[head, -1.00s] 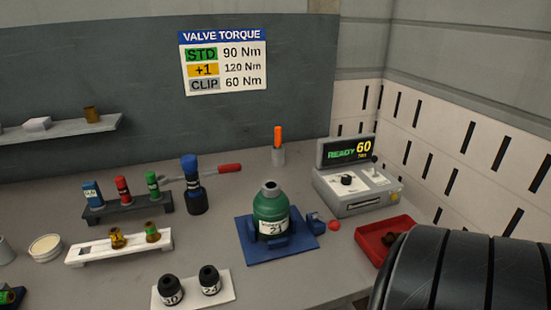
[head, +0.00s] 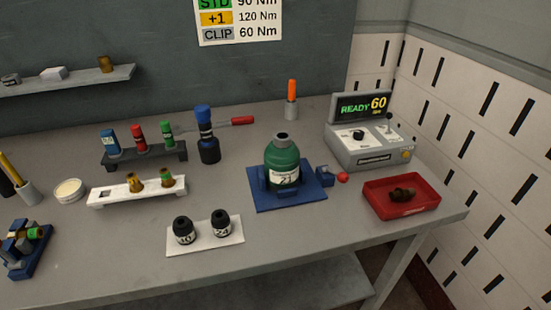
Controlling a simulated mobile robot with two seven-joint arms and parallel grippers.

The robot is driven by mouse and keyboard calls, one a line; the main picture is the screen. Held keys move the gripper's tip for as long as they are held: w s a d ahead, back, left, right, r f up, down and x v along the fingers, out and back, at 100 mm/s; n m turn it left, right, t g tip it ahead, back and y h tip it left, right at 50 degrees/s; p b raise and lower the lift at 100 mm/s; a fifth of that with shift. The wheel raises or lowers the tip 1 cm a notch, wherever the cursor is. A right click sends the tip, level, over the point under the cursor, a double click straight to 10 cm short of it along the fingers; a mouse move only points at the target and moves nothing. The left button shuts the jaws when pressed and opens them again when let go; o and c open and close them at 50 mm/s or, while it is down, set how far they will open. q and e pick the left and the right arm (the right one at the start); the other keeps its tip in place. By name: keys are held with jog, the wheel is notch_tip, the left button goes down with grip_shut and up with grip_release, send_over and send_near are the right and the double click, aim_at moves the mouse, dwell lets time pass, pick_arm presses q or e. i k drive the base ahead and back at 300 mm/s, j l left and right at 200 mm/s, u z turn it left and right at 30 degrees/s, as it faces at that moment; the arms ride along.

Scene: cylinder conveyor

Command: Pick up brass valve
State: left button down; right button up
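A white rack (head: 110,196) on the bench holds two brass valves. The left one (head: 135,182) is plain brass and the right one (head: 166,180) has a green band. A dark brownish valve-like piece (head: 403,194) lies in the red tray (head: 378,207) at the right. A small brass-brown piece (head: 105,64) stands on the wall shelf. A green cylinder (head: 283,162) labelled 21 stands upright in a blue clamp base (head: 262,202); its open top shows no valve. Neither of my grippers is in view.
A grey console (head: 370,150) reads READY 60. A dark rack (head: 145,157) holds blue, red and green pieces. The front right bench is clear.

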aim_at(30, 233)
jog(key=z, duration=0.2)
jog(key=u, duration=1.85)
jog(key=i+j+z, duration=0.25)
jog(key=j, duration=0.3)
jog(key=i+l, duration=0.05)
jog(key=i, duration=0.05)
